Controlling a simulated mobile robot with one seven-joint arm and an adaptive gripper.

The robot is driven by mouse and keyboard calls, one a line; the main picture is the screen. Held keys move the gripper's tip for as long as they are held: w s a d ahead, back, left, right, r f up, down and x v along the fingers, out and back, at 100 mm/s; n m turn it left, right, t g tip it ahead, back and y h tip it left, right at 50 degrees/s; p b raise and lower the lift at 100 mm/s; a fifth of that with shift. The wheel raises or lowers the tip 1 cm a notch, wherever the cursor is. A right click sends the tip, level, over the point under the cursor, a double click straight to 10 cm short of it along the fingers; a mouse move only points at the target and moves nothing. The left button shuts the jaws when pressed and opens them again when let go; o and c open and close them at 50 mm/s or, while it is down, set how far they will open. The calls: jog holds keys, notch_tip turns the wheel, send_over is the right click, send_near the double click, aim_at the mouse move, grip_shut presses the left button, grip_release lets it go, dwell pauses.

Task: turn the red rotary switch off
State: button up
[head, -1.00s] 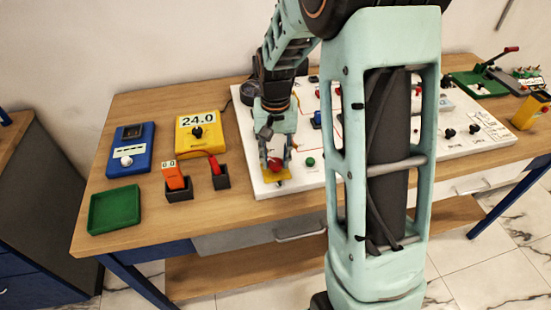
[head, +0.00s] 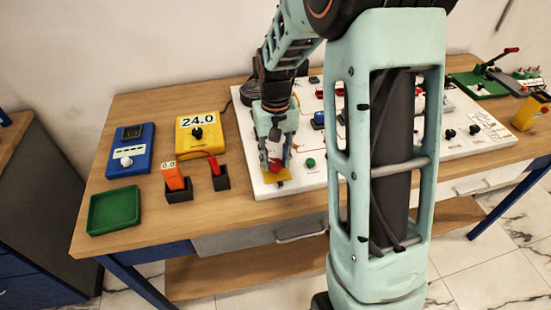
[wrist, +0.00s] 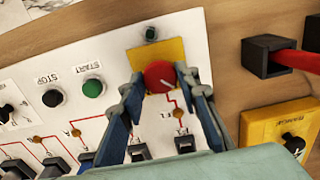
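The red rotary switch (wrist: 160,77) is a round red knob with a pale pointer mark, mounted on a yellow plate (wrist: 170,50) near the edge of a white panel. It also shows in the head view (head: 275,166), partly covered by my gripper (head: 274,158). In the wrist view my gripper (wrist: 160,79) has one fingertip at each side of the knob, and both appear to touch it. The fingers are drawn in to about the knob's width. The palm side of the gripper fills the bottom of the wrist view.
Black STOP (wrist: 52,98) and green START (wrist: 93,88) buttons sit beside the yellow plate. A black holder (wrist: 262,58) with a red probe and a yellow meter (wrist: 275,122) stand close by. In the head view a green tray (head: 115,211) and blue meter (head: 130,150) lie left.

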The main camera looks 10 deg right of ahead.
aim_at(276, 163)
jog(key=o, duration=0.4)
notch_tip(276, 163, up, 12)
jog(key=shift+r, duration=0.1)
dwell(0.4)
jog(key=shift+d, duration=0.1)
